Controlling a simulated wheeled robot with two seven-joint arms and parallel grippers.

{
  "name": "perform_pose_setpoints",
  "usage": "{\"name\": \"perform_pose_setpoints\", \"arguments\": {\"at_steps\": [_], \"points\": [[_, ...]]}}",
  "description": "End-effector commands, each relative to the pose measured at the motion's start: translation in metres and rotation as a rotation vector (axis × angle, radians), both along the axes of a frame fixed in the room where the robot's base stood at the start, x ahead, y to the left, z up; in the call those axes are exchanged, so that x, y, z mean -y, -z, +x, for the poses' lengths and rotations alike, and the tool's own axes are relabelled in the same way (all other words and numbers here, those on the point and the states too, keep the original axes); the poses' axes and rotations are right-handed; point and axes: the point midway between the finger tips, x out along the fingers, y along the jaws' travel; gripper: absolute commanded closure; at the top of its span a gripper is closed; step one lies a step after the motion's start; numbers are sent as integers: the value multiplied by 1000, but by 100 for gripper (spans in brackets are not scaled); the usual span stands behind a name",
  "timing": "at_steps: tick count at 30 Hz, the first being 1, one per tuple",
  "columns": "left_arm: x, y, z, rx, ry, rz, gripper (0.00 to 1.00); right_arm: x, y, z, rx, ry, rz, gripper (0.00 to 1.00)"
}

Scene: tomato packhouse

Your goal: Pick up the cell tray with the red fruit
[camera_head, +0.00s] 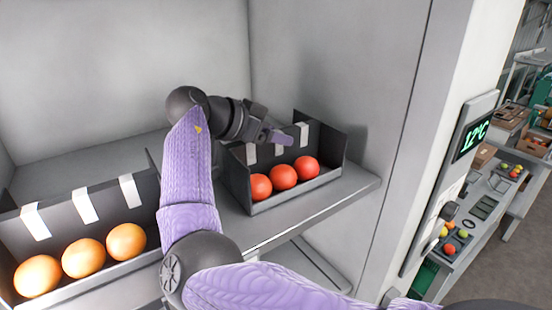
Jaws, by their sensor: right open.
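The cell tray with the red fruit (327,186) is a dark grey open-fronted tray on the right part of a shelf. Three red-orange tomatoes (283,177) sit in a row in it, and white tabs hang over its back wall. My right gripper (283,138) is at the top of that back wall, above the fruit. It is open, with a purple finger showing. I cannot tell whether it touches the wall. My right arm crosses in front of the tray's left side. My left gripper is not in view.
A similar tray (78,202) with three orange fruits stands at the left. The grey shelf (330,200) has bare room around the right tray. A cabinet wall (345,60) and a display reading 12°C (473,136) are at the right. Benches with crates stand beyond.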

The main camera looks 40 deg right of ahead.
Motion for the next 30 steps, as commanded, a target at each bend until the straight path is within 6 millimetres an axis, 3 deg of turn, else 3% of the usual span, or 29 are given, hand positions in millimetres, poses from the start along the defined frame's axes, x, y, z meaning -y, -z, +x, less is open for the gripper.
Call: {"name": "perform_pose_setpoints", "arguments": {"at_steps": [1, 2, 10, 30], "points": [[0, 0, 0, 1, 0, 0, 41, 0, 0, 0, 0, 0, 0, 35], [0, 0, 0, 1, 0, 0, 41, 0, 0, 0, 0, 0, 0, 41], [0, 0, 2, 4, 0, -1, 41, 0, 0, 0, 0, 0, 0, 98], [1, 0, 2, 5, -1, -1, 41, 0, 0, 0, 0, -1, 0, 100]]}}
